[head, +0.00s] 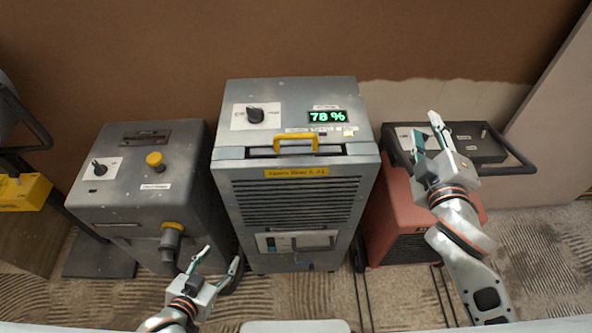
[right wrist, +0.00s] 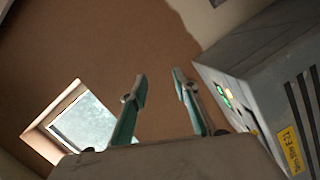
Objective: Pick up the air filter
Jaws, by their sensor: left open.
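No loose air filter shows. The grey middle machine (head: 295,205) has a yellow handle (head: 296,139) over a dark slot at its top front edge; what sits in the slot is hidden. My left gripper (head: 221,256) is open and empty, low in front of the left machine and left of the middle machine's lower front. My right gripper (head: 426,124) is open and empty above the red machine, right of the handle and apart from it. In the right wrist view its fingers (right wrist: 159,77) are spread, with the middle machine (right wrist: 265,80) to their right.
The middle machine has a dial (head: 255,115) and a green display reading 78 % (head: 327,117). A grey machine (head: 140,195) stands at left, a red one (head: 395,205) at right with a black bar frame. A brown wall (head: 200,50) rises behind. Cables lie on the dusty floor.

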